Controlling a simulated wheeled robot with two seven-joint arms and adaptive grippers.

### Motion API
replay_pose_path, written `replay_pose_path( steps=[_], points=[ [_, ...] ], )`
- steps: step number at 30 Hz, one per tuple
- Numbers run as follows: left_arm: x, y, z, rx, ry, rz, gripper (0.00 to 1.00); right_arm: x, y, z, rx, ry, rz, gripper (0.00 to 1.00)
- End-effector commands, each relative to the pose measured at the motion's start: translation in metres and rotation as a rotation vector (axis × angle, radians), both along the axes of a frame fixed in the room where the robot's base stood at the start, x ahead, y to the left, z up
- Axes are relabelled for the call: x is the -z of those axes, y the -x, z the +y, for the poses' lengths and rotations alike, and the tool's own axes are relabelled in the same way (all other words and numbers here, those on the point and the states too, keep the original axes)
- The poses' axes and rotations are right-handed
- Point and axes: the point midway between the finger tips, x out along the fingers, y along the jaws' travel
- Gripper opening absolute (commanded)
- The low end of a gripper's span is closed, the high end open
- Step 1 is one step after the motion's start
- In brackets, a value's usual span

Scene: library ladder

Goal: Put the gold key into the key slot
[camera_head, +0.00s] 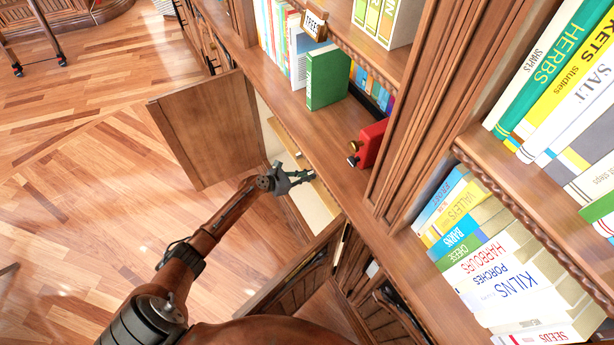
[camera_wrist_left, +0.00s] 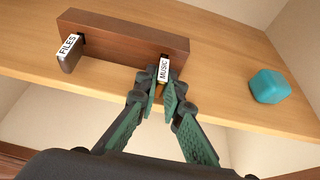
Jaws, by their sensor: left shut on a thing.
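My left gripper (camera_head: 300,178) reaches into an open cabinet below the shelf. In the left wrist view its fingers (camera_wrist_left: 161,86) are closed around the lower end of a small piece with a white MUSIC label (camera_wrist_left: 163,70). A gold-coloured bit shows under the label, so I take this to be the gold key; the fingers hide most of it. It is against the front of a brown wooden block (camera_wrist_left: 120,38). A second, darker piece labelled FILES (camera_wrist_left: 69,52) is at the block's left end. I cannot make out a key slot. My right gripper is not in view.
A teal block (camera_wrist_left: 269,86) lies right of the wooden block on the cabinet shelf. The open cabinet door (camera_head: 205,130) stands left of my arm. A red box (camera_head: 372,143) and a green book (camera_head: 327,77) stand on the ledge above.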

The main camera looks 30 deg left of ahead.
Motion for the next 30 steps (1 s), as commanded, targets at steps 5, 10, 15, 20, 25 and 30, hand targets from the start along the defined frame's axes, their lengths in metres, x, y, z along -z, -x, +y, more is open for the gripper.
replay_pose_path(
  steps=[5, 10, 15, 20, 25, 30],
  points=[
    [0.0003, -0.0037, -0.0025, 0.000, 0.001, 0.000, 0.00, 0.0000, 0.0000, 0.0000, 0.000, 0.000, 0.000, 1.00],
    [0.0004, -0.0059, -0.0040, 0.000, 0.001, 0.000, 0.10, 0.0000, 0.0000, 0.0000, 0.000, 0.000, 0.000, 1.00],
    [0.0003, -0.0058, -0.0038, 0.000, 0.001, 0.000, 0.22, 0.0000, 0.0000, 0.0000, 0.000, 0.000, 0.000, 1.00],
    [0.0003, -0.0057, -0.0037, 0.000, 0.001, 0.000, 0.28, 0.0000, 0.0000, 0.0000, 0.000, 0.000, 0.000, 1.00],
    [0.0005, -0.0055, -0.0036, 0.000, 0.000, 0.001, 0.28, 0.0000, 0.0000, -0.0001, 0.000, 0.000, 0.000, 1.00],
    [-0.0031, 0.0018, 0.0016, -0.001, -0.001, -0.001, 0.28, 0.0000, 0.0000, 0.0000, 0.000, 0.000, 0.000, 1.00]
  ],
)
